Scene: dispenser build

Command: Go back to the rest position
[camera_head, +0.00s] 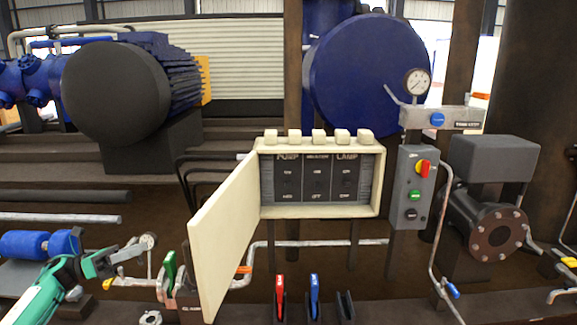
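My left arm comes in from the lower left, teal and black. My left gripper (128,254) is in front of the pipes, left of the open cabinet door (224,240). It is small here, and I cannot tell whether its fingers are apart. It looks clear of the door. My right gripper is not in view. The cream cabinet (318,211) stands in the middle with its door swung out to the left, showing a dark panel (316,178) with switches.
A grey control box (411,187) with a red-yellow knob, green button and black button stands right of the cabinet. A gauge (417,82) is above it. Red (280,297) and blue (314,296) handles stand below the cabinet; a green one (170,271) is left of the door.

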